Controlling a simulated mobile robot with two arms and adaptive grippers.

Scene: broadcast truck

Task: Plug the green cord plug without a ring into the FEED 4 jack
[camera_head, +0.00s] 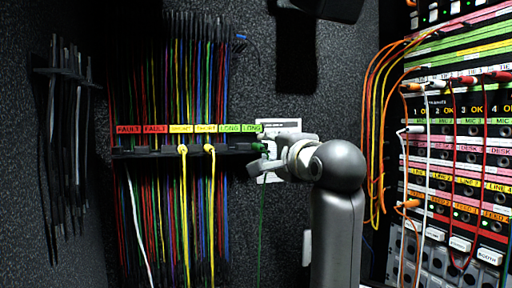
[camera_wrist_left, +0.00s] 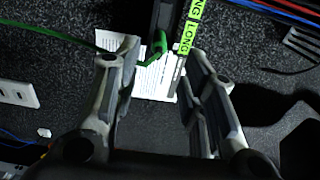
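The green cord plug (camera_head: 258,147) sits at the right end of the cord rack, under the green LONG labels. Its green cord (camera_head: 261,225) hangs down. My left gripper (camera_head: 268,160) is beside it. In the left wrist view the two fingers of the left gripper (camera_wrist_left: 160,72) stand wide apart, and the green plug (camera_wrist_left: 157,46) shows between and beyond them. Whether it carries a ring cannot be made out. The FEED 4 label (camera_head: 495,215) is low in the rightmost visible column of the jack panel. My right gripper is not in view.
The cord rack (camera_head: 165,150) holds several coloured cords, with yellow ones (camera_head: 183,180) under SHORT. A white paper (camera_head: 280,127) is on the wall behind the gripper. Orange, white and red cords (camera_head: 375,130) hang across the jack panel (camera_head: 460,150).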

